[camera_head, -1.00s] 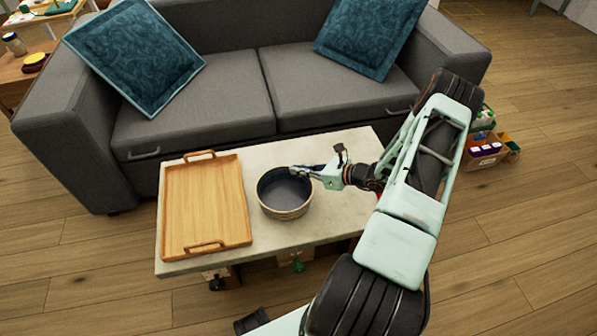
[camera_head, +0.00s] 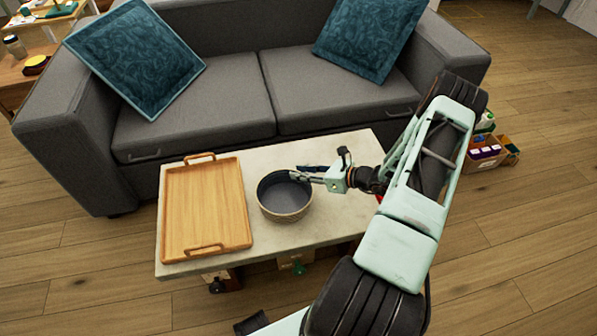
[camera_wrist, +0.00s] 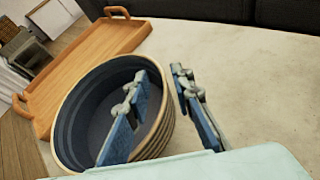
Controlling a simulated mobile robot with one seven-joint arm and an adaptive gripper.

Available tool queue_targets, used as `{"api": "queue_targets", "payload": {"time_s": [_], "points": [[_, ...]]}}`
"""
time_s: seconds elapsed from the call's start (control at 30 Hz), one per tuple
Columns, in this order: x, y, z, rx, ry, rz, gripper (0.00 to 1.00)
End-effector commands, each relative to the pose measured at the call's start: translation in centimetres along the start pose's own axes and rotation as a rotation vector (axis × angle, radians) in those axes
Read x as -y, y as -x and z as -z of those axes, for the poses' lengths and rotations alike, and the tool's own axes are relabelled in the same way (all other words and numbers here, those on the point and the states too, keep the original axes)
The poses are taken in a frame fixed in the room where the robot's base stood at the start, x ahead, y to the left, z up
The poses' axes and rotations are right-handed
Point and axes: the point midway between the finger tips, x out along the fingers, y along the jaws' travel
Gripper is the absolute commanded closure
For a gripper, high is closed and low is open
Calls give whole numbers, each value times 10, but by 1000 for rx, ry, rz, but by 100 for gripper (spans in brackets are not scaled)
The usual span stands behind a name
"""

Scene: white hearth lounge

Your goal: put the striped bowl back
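The striped bowl (camera_head: 285,214) stands upright on the pale coffee table, right of the wooden tray. It has a dark inside and a tan, banded outer wall. It also shows in the wrist view (camera_wrist: 88,105). My gripper (camera_head: 296,171) is at the bowl's far right rim, reaching in from the right. In the wrist view its two fingers (camera_wrist: 161,78) are spread apart. One finger is over the bowl's inside and the other is outside the rim, with the rim between them. I cannot tell whether either finger touches the wall.
The wooden tray (camera_head: 205,212) lies empty on the left of the coffee table (camera_head: 330,220). The table top right of the bowl is bare. A grey sofa (camera_head: 200,100) stands behind. A box of small items (camera_head: 484,152) sits on the floor at right.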

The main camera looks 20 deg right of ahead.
Motion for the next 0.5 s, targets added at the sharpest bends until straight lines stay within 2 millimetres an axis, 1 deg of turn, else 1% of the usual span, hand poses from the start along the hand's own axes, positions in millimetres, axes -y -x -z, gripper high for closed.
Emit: {"api": "queue_targets", "payload": {"time_s": [0.03,0.3,0.4,0.5], "points": [[1,12,-2,-1,-1,5,78],[1,71,-2,-1,-1,5,78],[1,88,-1,-1,0,4,78],[1,100,-1,1,-1,3,78]]}}
